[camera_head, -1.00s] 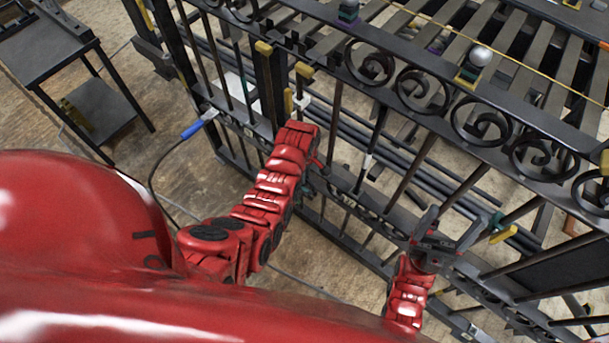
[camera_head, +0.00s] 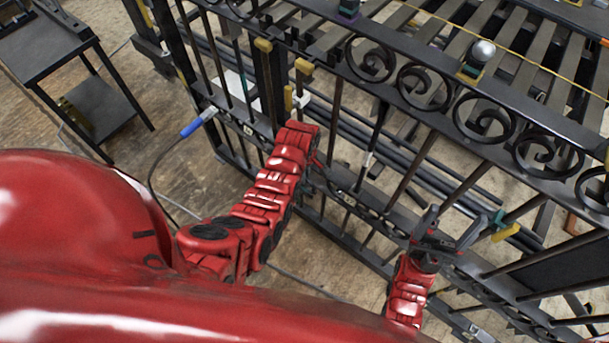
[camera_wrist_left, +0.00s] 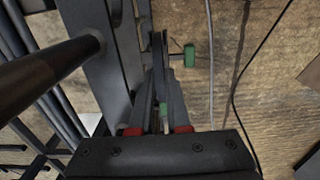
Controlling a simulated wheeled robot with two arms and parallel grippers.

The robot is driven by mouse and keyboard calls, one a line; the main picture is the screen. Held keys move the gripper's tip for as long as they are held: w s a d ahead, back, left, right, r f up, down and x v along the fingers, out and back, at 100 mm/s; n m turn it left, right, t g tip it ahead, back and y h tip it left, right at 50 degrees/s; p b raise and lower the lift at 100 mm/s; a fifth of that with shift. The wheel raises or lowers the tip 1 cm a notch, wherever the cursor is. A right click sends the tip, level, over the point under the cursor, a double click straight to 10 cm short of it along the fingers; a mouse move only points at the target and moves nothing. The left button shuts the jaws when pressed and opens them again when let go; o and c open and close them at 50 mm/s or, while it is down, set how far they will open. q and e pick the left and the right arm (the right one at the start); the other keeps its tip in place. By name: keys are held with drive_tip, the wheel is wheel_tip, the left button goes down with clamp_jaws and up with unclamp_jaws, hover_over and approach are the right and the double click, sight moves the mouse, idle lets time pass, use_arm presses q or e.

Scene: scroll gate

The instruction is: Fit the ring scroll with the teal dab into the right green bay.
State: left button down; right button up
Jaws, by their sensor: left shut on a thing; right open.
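My left gripper (camera_head: 318,172) is at the front of the black iron gate (camera_head: 470,88), low beside the upright bars; its jaws are mostly hidden in the head view. In the left wrist view its long dark fingers (camera_wrist_left: 160,42) are close together beside a dark upright. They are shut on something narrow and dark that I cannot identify. A small green patch (camera_wrist_left: 164,108) shows between the fingers, and a green block (camera_wrist_left: 189,55) is just right of their tips. My right gripper (camera_head: 455,225) is open and empty before the gate's right part. I cannot make out the teal-dabbed ring scroll or the right green bay.
A slatted rack (camera_head: 520,50) behind the gate carries a silvery ball (camera_head: 483,51) on a yellow-marked holder. Yellow blocks (camera_head: 304,67) sit on the gate's left posts. A dark side table (camera_head: 50,45) stands far left. Wooden floor lies between.

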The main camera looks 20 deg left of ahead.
use_arm(q)
drive_tip(key=c, duration=0.8)
unclamp_jaws()
wheel_tip(320, 180, up, 8)
drive_tip(key=shift+w, duration=0.1)
wheel_tip(320, 180, up, 4)
drive_tip(key=shift+r+p, duration=0.1)
drive_tip(key=shift+p, duration=0.85)
